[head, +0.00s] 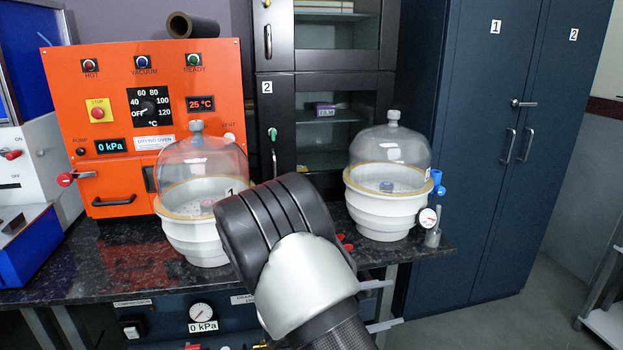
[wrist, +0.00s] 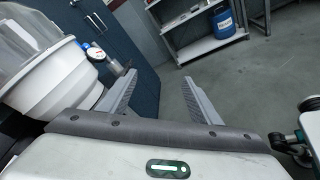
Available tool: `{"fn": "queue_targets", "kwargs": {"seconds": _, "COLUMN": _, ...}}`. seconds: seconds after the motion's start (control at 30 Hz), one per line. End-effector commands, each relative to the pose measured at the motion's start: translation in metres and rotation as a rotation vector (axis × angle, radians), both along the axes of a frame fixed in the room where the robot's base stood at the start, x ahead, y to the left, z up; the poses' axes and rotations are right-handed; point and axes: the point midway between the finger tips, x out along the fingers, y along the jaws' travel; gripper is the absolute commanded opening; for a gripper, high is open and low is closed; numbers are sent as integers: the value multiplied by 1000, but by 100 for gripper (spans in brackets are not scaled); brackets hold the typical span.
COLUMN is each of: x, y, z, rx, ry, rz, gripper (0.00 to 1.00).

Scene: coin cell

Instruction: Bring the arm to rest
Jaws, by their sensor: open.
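My gripper (wrist: 158,97) shows in the wrist view with its two grey fingers spread wide apart. Nothing is between them; they point out over the open grey floor. In the head view my arm's elbow rises at the middle front, before the bench, and the gripper itself is not visible there. A white desiccator with a clear dome (head: 388,190) stands on the bench to the right of my arm. A white vessel of this kind (wrist: 55,88) also shows at the left of the wrist view, beside the left finger and apart from it.
A second domed desiccator (head: 190,230), marked 1, is partly behind my arm. An orange drying oven (head: 60,75) stands at the back left of the dark bench (head: 110,262). Blue cabinets (head: 470,180) stand at right. A shelf unit (wrist: 205,45) stands beyond clear floor.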

Motion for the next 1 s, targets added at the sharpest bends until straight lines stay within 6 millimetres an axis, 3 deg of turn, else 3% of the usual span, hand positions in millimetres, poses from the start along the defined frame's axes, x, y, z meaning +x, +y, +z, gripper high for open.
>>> {"fn": "queue_targets", "kwargs": {"seconds": 0.03, "x": -15, "y": -15, "z": 19, "rx": 93, "ry": -27, "rz": -92, "gripper": 58}}
{"fn": "queue_targets", "kwargs": {"seconds": 0.13, "x": -49, "y": -34, "z": 43, "rx": 269, "ry": -62, "rz": -250, "gripper": 58}}
{"fn": "queue_targets", "kwargs": {"seconds": 0.33, "x": -116, "y": -47, "z": 83, "rx": 638, "ry": -161, "rz": -501, "gripper": 58}}
{"fn": "queue_targets", "kwargs": {"seconds": 0.6, "x": -188, "y": -24, "z": 133, "rx": 1135, "ry": -364, "rz": -693, "gripper": 58}}
{"fn": "queue_targets", "kwargs": {"seconds": 1.0, "x": -232, "y": 16, "z": 181, "rx": 1567, "ry": -622, "rz": -715, "gripper": 58}}
